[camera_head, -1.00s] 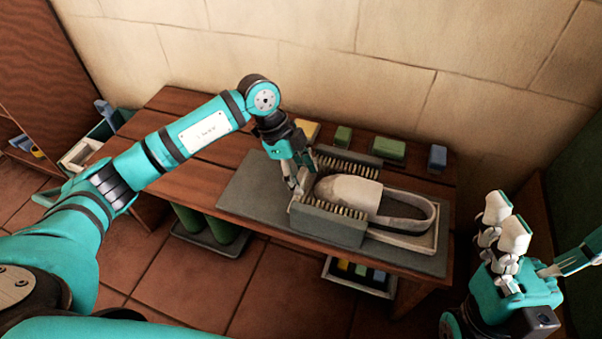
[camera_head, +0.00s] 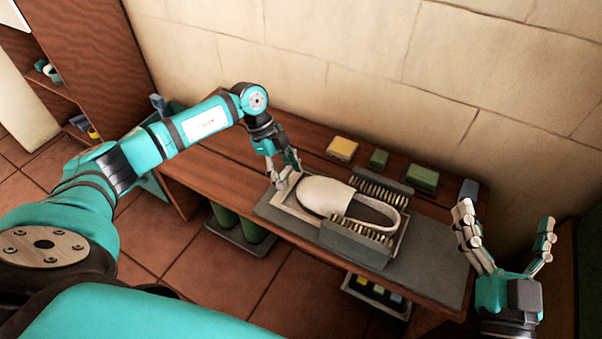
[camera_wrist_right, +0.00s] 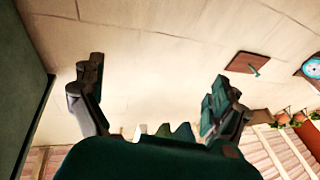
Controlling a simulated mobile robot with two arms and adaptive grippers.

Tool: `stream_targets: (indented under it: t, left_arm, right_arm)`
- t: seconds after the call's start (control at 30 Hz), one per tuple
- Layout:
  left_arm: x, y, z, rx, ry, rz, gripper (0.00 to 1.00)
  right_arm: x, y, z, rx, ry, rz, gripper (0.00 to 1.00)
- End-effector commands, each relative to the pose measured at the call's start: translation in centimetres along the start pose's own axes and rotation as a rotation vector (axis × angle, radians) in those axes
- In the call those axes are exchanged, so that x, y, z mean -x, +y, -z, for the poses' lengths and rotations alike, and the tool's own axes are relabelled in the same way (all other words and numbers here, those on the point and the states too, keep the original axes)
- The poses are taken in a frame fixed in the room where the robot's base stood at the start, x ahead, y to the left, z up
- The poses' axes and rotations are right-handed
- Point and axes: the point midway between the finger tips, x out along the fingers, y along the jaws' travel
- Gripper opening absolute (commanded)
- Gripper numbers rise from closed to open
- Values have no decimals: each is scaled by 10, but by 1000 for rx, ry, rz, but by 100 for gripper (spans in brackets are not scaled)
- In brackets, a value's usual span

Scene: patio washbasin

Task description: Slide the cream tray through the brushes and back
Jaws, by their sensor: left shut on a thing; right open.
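The cream tray (camera_head: 284,205) lies on a grey mat and runs between two brush blocks. A cream slip-on shoe (camera_head: 324,195) lies in it. The shoe's toe is left of the brushes, and its heel is between and just past them. The near brush (camera_head: 355,245) hides part of the tray and shoe side; the far brush (camera_head: 382,190) stands behind. My left gripper (camera_head: 284,180) is shut on the tray's left end. My right gripper (camera_head: 506,215) is open and empty, right of the table; its spread fingers also show in the right wrist view (camera_wrist_right: 158,72).
The mat (camera_head: 435,262) is bare to the right. A yellow block (camera_head: 342,148), green blocks (camera_head: 423,179) and a blue block (camera_head: 468,190) line the table's back, near the wall. Green cylinders (camera_head: 255,232) and a small tray stand below the table.

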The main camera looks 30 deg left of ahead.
Motion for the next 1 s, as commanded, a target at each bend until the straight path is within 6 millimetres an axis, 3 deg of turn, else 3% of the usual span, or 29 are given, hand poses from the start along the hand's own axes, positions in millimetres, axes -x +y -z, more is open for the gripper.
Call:
stream_targets:
  t: [0.3,0.73,0.77,0.9,1.0]
  left_arm:
    - [11,0,-23,2,-1,2,0]
    - [12,-1,-27,3,-6,4,0]
    - [12,-1,-27,3,-6,4,56]
    - [12,-1,-26,3,-4,3,74]
    - [11,0,-26,2,-3,2,77]
  right_arm:
    - [6,4,-32,5,-192,-10,100]
    - [7,5,-36,5,-210,-11,100]
    - [7,5,-36,5,-210,-11,100]
    - [7,5,-35,5,-209,-11,100]
    - [7,5,-35,5,-208,-11,100]
